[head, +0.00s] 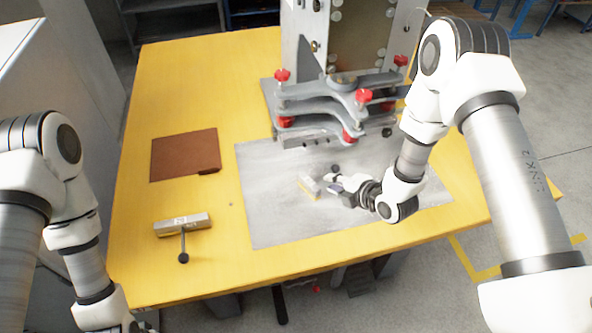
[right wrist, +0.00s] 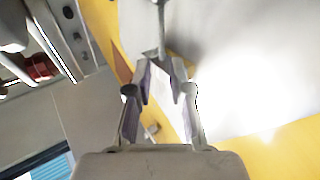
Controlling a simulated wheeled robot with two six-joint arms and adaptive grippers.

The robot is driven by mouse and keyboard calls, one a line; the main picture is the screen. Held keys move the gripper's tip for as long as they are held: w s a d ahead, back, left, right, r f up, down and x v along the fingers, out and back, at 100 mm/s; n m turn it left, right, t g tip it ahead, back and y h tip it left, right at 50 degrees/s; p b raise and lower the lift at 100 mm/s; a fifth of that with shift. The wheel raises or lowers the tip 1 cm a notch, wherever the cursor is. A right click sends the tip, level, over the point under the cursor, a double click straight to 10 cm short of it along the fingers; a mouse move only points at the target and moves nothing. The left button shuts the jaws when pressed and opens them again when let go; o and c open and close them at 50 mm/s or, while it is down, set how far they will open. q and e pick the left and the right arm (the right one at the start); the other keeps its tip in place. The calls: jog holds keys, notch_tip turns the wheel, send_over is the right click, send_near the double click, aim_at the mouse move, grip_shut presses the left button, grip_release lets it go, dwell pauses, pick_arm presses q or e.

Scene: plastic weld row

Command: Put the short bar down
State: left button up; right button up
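A short bar (head: 309,187), pale with a yellowish lower edge, is on the grey metal plate (head: 275,220); I cannot tell if it is fully resting there. A dark knob (head: 335,168) shows just behind it. My right gripper (head: 333,184) is close at the bar's right side.
Another grey bar with a knobbed handle (head: 182,225) lies on the yellow table (head: 215,85) at left. A brown pad (head: 185,154) lies behind it. A clamp fixture with red knobs (head: 340,105) stands at the plate's back edge. The plate's front left is clear.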

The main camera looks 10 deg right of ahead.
aim_at(319, 179)
jog(key=shift+w+a+f, duration=0.1)
jog(key=shift+w+f, duration=0.1)
jog(key=shift+w, duration=0.15)
jog(key=shift+w+a+f, duration=0.1)
jog(key=shift+f, duration=0.05)
jog(key=shift+w+a+f+p, duration=0.1)
jog(key=shift+w+f+p, duration=0.1)
jog(key=shift+p, duration=0.2)
jog(key=p+x, duration=0.1)
jog(key=x, duration=0.4)
jog(key=shift+f, duration=0.15)
jog(key=shift+s, duration=0.15)
jog(key=shift+c, duration=1)
grip_shut()
pick_arm(q)
jog(key=shift+s+d+r, duration=0.1)
jog(key=shift+s+r, duration=0.1)
jog(key=shift+r, duration=0.35)
jog(key=shift+s+d+r, duration=0.1)
jog(key=shift+s+r, duration=0.1)
jog(key=shift+r, duration=0.3)
